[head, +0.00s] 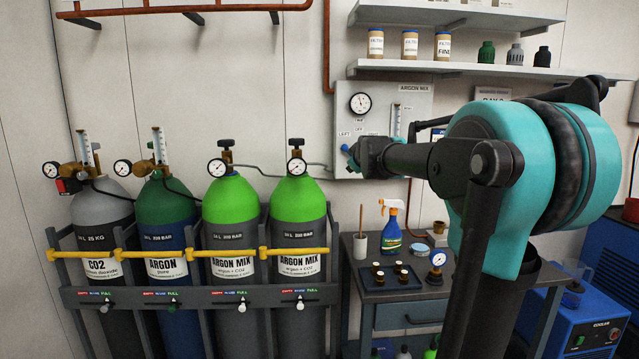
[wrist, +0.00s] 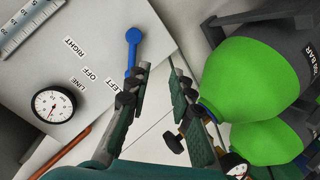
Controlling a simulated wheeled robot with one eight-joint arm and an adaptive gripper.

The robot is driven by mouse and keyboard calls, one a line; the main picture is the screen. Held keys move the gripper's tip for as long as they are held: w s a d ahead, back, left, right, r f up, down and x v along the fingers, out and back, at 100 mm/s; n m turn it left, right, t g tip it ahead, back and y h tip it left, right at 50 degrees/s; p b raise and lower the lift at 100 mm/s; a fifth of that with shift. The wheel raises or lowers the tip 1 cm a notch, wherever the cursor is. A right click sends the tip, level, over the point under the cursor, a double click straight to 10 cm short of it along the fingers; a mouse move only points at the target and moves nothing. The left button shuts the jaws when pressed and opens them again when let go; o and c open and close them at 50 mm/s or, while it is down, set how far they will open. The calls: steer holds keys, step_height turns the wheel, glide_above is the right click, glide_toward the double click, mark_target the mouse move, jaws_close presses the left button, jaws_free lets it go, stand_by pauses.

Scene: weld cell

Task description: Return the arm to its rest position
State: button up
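My gripper (head: 362,157) is at the end of my teal arm, in front of the grey wall panel (head: 410,105) in the head view. In the wrist view my gripper (wrist: 160,75) has its two dark fingers apart, with an empty gap between them. A blue lever (wrist: 132,48) on the panel lies close to the tip of the left finger; I cannot tell whether they touch. The panel labels RIGHT, OFF, LEFT and LINE show beside it. In the head view my gripper hides most of the lever.
A pressure gauge (head: 360,103) sits on the panel. Shelves (head: 452,68) with jars are above it. Green-topped argon mix cylinders (head: 298,199) stand left in a rack. A small table (head: 362,291) below holds a spray bottle (head: 392,228) and a gauge.

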steer(key=s+f+m+g, duration=0.8)
steer(key=s+f+g, duration=0.1)
steer(key=s+f, duration=3)
steer(key=s, duration=0.2)
steer(key=shift+s+a+f+g, duration=0.15)
steer(key=shift+s+f+g, duration=0.1)
steer(key=shift+s+g, duration=0.1)
